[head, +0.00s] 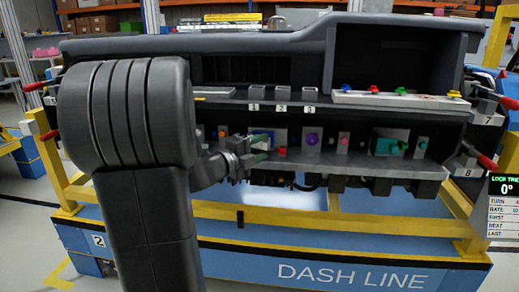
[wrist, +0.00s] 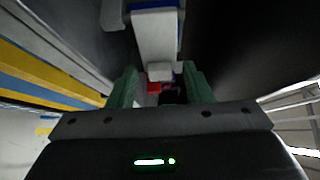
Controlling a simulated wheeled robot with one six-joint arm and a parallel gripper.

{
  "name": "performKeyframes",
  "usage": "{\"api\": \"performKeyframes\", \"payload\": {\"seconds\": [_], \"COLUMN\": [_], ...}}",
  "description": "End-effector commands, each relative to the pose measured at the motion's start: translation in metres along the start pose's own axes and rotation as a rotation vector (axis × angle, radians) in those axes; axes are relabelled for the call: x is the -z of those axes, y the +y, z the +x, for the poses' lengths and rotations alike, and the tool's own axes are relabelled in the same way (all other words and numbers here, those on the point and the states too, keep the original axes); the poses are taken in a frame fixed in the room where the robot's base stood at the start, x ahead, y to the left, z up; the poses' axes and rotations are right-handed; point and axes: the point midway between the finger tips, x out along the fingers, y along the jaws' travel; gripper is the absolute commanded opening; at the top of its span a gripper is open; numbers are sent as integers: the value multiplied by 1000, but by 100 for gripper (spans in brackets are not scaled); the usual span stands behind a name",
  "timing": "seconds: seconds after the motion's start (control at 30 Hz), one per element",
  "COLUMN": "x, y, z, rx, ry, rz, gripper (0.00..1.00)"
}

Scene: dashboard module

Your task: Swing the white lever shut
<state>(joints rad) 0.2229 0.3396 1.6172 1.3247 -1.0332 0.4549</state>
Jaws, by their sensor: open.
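In the wrist view, a white part that looks like the lever (wrist: 155,38) runs down from the top edge, with blue beside it. Its narrow lower end reaches between the tips of the two green fingers of my gripper (wrist: 161,72). The fingers are apart, with visible space around that end; I cannot tell if either touches it. A small red part (wrist: 153,87) lies just below the white end. In the head view, my gripper (head: 268,148) is at the dashboard's lower shelf, by a blue and white part. The gripper and arm hide much of the lever there.
The lower shelf (head: 320,163) holds a purple knob (head: 312,139) and a teal block (head: 386,146) to the right. The upper shelf overhangs my gripper. A white strip (head: 400,99) with coloured knobs sits upper right. Yellow frame rails (head: 340,235) run below.

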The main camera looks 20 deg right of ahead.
Motion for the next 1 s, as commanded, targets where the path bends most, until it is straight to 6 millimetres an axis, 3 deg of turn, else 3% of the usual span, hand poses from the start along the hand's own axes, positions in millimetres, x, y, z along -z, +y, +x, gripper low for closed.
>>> {"api": "performKeyframes", "payload": {"seconds": [0.03, 0.2, 1.0], "x": [0, 0, 1], "y": [0, 0, 0], "z": [0, 0, 16], "rx": [0, 0, 1], "ry": [0, 0, -282], "rz": [0, 0, 1], "gripper": [42, 12, 12]}}
